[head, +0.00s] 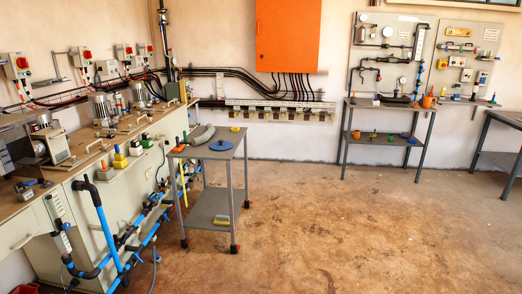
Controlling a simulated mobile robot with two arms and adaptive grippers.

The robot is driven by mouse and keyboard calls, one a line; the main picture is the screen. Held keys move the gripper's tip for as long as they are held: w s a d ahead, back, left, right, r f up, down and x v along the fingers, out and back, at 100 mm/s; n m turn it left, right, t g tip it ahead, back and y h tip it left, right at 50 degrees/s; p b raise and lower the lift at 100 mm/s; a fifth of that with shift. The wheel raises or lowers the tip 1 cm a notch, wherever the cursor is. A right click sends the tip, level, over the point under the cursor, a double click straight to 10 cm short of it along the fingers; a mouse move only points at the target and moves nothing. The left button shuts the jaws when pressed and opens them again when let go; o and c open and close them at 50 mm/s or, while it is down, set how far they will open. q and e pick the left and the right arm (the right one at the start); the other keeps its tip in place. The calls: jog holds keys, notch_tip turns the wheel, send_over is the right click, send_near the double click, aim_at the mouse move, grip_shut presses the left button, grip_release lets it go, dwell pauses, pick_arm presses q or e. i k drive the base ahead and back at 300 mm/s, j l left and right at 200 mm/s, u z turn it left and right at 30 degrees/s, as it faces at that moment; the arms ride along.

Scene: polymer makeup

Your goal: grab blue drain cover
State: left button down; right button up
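A round, flat blue disc (221,145), which looks like the blue drain cover, lies on the top shelf of a small grey wheeled cart (237,137). It is near the middle of that shelf, to the right of a grey curved object (201,135). Nothing covers the disc. Neither of my grippers shows in the head view.
A long workbench (75,165) with motors and blue pipes (103,225) runs along the left, close to the cart. A grey rack (375,139) stands by the back wall. The brown floor (330,225) right of the cart is clear.

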aim_at(220, 145)
jog(key=i+u, duration=0.1)
jog(key=i, duration=0.95)
jog(key=i+l, duration=0.25)
jog(key=i, duration=0.85)
jog(key=j+u, duration=0.05)
jog(key=j, duration=0.05)
